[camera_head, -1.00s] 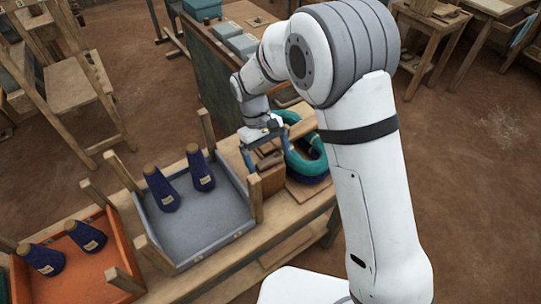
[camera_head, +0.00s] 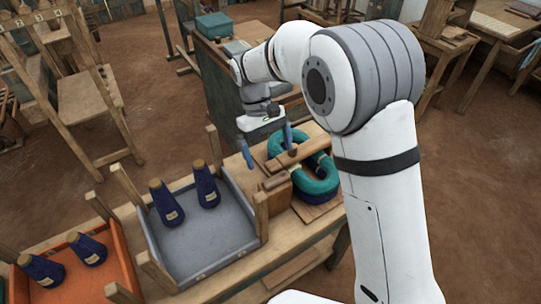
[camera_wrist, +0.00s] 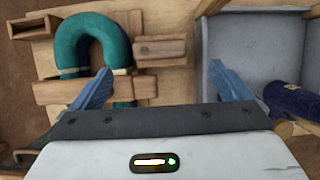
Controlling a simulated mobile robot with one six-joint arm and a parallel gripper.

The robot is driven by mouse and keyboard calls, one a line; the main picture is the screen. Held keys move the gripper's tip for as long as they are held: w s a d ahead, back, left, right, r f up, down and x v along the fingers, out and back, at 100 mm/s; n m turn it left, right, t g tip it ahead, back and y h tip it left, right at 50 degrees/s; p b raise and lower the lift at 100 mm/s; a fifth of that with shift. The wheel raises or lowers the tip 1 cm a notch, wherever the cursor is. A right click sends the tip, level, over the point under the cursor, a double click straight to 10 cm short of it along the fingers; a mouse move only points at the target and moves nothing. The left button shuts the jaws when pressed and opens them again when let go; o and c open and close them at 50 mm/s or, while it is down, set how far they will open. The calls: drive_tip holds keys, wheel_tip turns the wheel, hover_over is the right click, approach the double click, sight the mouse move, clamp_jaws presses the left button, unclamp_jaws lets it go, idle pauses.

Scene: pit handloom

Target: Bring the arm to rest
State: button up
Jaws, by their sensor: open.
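My gripper (camera_head: 268,146) hangs above the workbench, its blue fingers pointing down, beside the grey tray and near a teal ring-shaped bundle (camera_head: 314,180). In the wrist view my gripper (camera_wrist: 163,88) has its two blue fingers wide apart with nothing between them. Below it are wooden blocks (camera_wrist: 160,47), the teal bundle (camera_wrist: 88,38) on its wooden holder, and the grey tray (camera_wrist: 236,47) at the right. The gripper is clear of all of these.
The grey tray (camera_head: 212,262) holds two dark blue cones (camera_head: 166,203). An orange tray (camera_head: 122,262) at the left holds two more cones (camera_head: 88,250). Wooden posts (camera_head: 262,214) rise at the tray corners. A dark cabinet (camera_head: 235,100) stands behind the bench.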

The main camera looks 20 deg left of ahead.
idle(0.3)
drive_tip(key=s+d+r+m+t+y, duration=0.15)
drive_tip(key=d+r, duration=0.25)
drive_tip(key=d, duration=0.5)
drive_tip(key=s+d+r+m+t+y, duration=0.1)
drive_tip(key=d+r+m, duration=0.2)
drive_tip(key=d+r, duration=0.35)
drive_tip(key=s+d+f+m+t+y, duration=0.1)
drive_tip(key=s+d+m+t, duration=0.2)
drive_tip(key=s+d, duration=0.8)
drive_tip(key=d+m, duration=0.2)
drive_tip(key=d, duration=0.3)
drive_tip(key=shift+s+t, duration=0.35)
drive_tip(key=shift+s, duration=0.05)
